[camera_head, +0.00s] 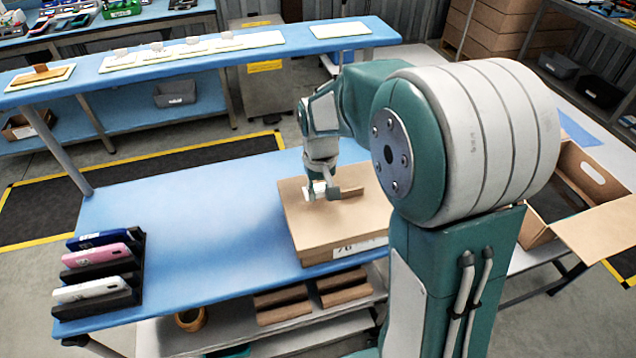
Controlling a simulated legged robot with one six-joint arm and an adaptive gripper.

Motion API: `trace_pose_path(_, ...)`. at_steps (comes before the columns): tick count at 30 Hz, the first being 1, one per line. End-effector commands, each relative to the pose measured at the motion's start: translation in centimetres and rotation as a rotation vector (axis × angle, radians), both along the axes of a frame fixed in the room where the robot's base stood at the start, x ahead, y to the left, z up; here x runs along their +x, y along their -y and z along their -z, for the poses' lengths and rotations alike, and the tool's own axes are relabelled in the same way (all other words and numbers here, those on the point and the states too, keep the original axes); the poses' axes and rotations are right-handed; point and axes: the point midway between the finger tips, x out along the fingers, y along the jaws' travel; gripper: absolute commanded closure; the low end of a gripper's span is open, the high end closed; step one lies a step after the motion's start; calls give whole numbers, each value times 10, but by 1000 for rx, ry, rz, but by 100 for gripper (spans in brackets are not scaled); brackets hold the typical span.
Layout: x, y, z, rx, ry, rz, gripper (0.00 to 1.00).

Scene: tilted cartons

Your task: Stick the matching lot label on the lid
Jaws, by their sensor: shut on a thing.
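A closed brown carton (318,232) stands tilted on the blue table, its lid (370,202) facing up. A white label with dark print (350,247) is on its front side; I cannot read it fully. My gripper (327,192) points down at the lid's upper left part, at or just above the surface. It is shut on a small white thing (319,187), perhaps a label; the fingers hide much of it and I cannot tell whether it touches the lid. My arm covers the carton's right side.
A black rack (132,297) with blue, pink and white devices stands at the table's left front. The blue table (180,225) is clear between rack and carton. A back bench (190,60) bears white strips and small items. An open carton (585,190) stands at right.

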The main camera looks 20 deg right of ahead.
Motion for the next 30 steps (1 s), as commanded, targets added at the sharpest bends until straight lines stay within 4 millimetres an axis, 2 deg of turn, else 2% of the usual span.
trace_pose_path(12, 0, -1, 34, -1, -1, -1, 79)
trace_pose_path(30, 0, -1, 39, -1, 0, -1, 79)
